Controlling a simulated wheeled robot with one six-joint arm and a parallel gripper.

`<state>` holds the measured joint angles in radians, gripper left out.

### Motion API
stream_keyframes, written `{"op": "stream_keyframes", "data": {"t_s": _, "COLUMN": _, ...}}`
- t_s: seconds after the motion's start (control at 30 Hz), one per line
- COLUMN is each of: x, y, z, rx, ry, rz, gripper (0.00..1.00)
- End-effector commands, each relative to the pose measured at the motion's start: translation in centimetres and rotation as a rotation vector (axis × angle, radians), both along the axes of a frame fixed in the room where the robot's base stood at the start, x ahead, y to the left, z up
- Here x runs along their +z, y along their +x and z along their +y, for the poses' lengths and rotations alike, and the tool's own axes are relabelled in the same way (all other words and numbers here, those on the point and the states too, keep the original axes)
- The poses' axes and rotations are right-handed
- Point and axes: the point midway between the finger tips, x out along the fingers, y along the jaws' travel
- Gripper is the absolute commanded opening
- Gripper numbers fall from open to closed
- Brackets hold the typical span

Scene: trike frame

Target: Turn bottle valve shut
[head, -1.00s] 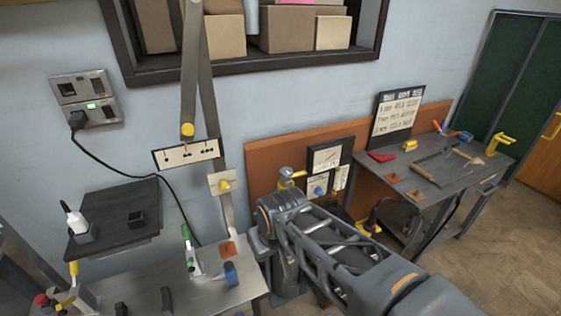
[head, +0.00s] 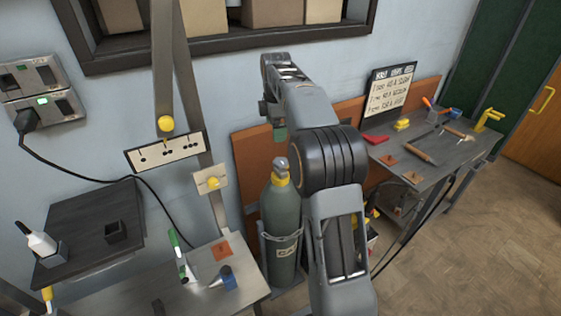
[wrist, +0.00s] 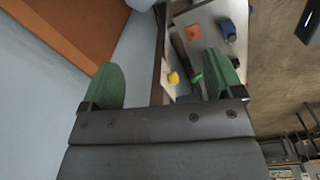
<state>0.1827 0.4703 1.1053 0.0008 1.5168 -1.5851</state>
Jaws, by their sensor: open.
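The grey-green gas bottle (head: 281,225) stands upright against the wall in a holder, between the two benches. Its valve (head: 281,172), grey with a yellow band, sits on top. My gripper (head: 280,133) is in the head view just above the valve, apart from it and partly hidden by my wrist. In the wrist view my gripper (wrist: 163,80) shows two green fingers spread wide with nothing between them. I cannot make out the valve in the wrist view.
The right bench (head: 440,160) carries tools and a sign (head: 390,90). An orange board (head: 250,150) leans on the wall behind the bottle.

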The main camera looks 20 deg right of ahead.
Motion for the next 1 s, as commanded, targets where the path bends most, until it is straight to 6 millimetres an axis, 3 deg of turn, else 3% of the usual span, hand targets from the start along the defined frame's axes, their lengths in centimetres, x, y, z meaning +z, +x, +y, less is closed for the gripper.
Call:
{"op": "stream_keyframes", "data": {"t_s": 0.1, "x": -1.2, "y": 1.9, "z": -1.6, "rx": 0.133, "ry": -0.001, "rz": 0.027, "gripper": 0.86}}
{"op": "stream_keyframes", "data": {"t_s": 0.3, "x": -2.4, "y": 3.2, "z": -2.8, "rx": 0.259, "ry": 0.001, "rz": 0.047, "gripper": 0.86}}
{"op": "stream_keyframes", "data": {"t_s": 0.47, "x": -4.2, "y": 3.3, "z": -3.0, "rx": 0.284, "ry": 0.002, "rz": 0.053, "gripper": 0.86}}
{"op": "stream_keyframes", "data": {"t_s": 1.0, "x": -13.6, "y": 3.3, "z": -3.0, "rx": 0.283, "ry": 0.002, "rz": 0.051, "gripper": 0.86}}
